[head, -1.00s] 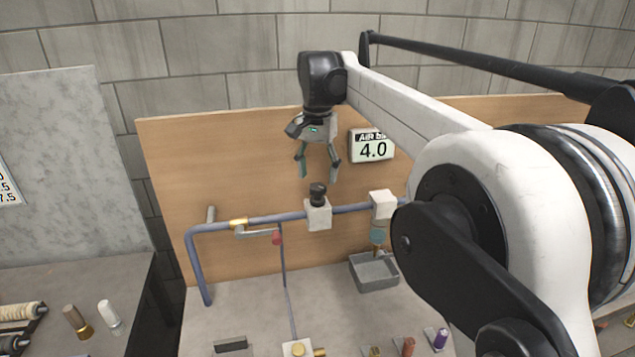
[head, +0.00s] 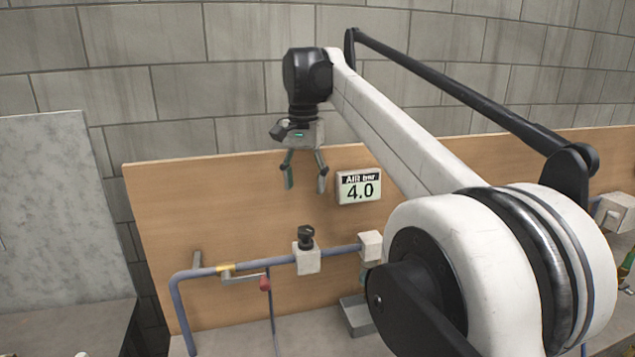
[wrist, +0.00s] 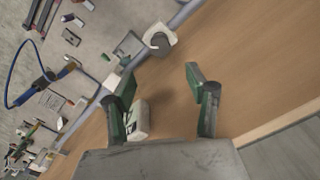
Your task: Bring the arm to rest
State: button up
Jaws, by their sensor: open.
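My gripper (head: 306,184) hangs from my raised arm in the head view, fingers pointing down and spread apart with nothing between them. It is in front of the wooden board, above the pipe and its black-knobbed valve block, apart from both. In the wrist view the two green-padded fingers (wrist: 160,92) also stand open and empty, with the board behind them.
The wooden board (head: 230,215) carries an "AIR bar 4.0" display (head: 358,187) just right of my gripper. Below run a blue-grey pipe (head: 205,272), a valve block (head: 307,258) and a red-tipped lever (head: 265,284). A grey tray (head: 357,318) sits lower down. A stone-like panel (head: 55,200) stands at left.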

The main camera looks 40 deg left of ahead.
jog(key=shift+d, duration=0.1)
jog(key=w+d+f+t+b, duration=0.1)
jog(key=d+b, duration=0.1)
jog(key=d, duration=1)
jog(key=d+m+t+y+b, duration=0.1)
jog(key=d+b, duration=0.1)
jog(key=d, duration=1.1)
jog(key=w+d+f+t+b, duration=0.1)
jog(key=d+b, duration=0.1)
jog(key=d, duration=1)
jog(key=s+d+f+t+b, duration=0.1)
jog(key=s+d+f, duration=0.2)
jog(key=d, duration=0.2)
jog(key=s+d+f+m+b, duration=0.1)
jog(key=s+d+f, duration=0.2)
jog(key=d, duration=0.3)
jog(key=s+d+f+t+b, duration=0.1)
jog(key=s+d+f, duration=0.2)
jog(key=d, duration=0.2)
jog(key=s+d+f+t+b, duration=0.1)
jog(key=s+d+f, duration=0.4)
jog(key=s+f, duration=0.1)
jog(key=s+d+f+m+t+h+b, duration=0.1)
jog(key=s+d+f+b, duration=0.1)
jog(key=s+d+f, duration=0.3)
notch_tip(320, 180, down, 4)
jog(key=shift+s+d+r, duration=0.1)
jog(key=shift+s+d, duration=0.1)
jog(key=shift+s, duration=0.15)
jog(key=shift+c, duration=0.2)
